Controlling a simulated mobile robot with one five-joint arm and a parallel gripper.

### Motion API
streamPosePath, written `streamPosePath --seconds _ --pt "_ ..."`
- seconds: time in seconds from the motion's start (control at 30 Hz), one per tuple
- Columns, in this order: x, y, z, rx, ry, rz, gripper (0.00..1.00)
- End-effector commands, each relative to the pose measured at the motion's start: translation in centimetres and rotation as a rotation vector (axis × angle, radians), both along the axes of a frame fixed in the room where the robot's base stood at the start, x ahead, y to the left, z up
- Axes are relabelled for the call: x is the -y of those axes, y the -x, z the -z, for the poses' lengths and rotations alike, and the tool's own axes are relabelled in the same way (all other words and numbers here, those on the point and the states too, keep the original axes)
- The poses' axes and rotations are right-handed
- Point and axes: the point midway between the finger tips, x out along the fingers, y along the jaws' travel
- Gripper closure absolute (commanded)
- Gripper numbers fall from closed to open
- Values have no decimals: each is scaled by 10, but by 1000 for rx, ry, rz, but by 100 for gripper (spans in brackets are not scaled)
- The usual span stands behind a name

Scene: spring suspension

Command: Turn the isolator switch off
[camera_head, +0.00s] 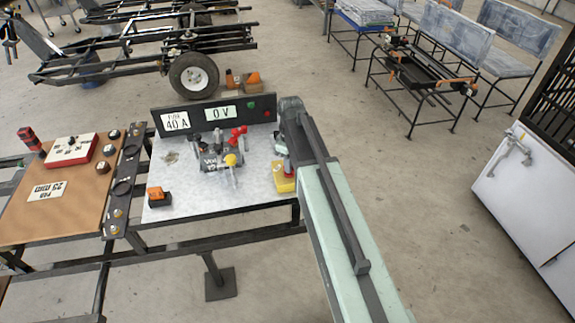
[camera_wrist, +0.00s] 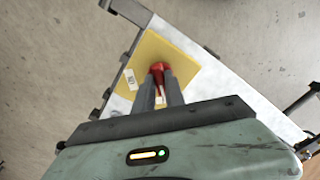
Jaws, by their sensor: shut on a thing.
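The isolator switch shows in the wrist view as a red knob (camera_wrist: 158,67) on a square yellow plate (camera_wrist: 180,52). A small white label sits on the plate's left side, too small to read surely. My gripper (camera_wrist: 159,80) is shut on the red knob, with one finger on each side of it. In the head view the yellow switch base (camera_head: 283,183) stands at the right end of the pale bench top. My arm comes from the right and hides part of the switch there, so the knob's angle is hard to tell.
A dark panel (camera_head: 240,109) behind the bench top reads "0 V" and "FUSE 40 A". A grey device (camera_head: 210,157) with red and yellow parts stands mid-bench. An orange block (camera_head: 159,196) lies at the left. A brown board (camera_head: 80,205) adjoins on the left.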

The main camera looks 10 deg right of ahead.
Motion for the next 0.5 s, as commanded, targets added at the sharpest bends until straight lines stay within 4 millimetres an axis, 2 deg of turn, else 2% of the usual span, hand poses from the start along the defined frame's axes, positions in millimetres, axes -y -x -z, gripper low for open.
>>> streamPosePath --seconds 0.1,0.13,0.2,0.5 --pt "-3 -3 0 7 -6 -3 100" --pt "-3 -3 0 7 -6 -3 80" --pt "-3 -2 0 7 -6 -3 64" --pt "-1 -1 -1 4 -2 0 64"
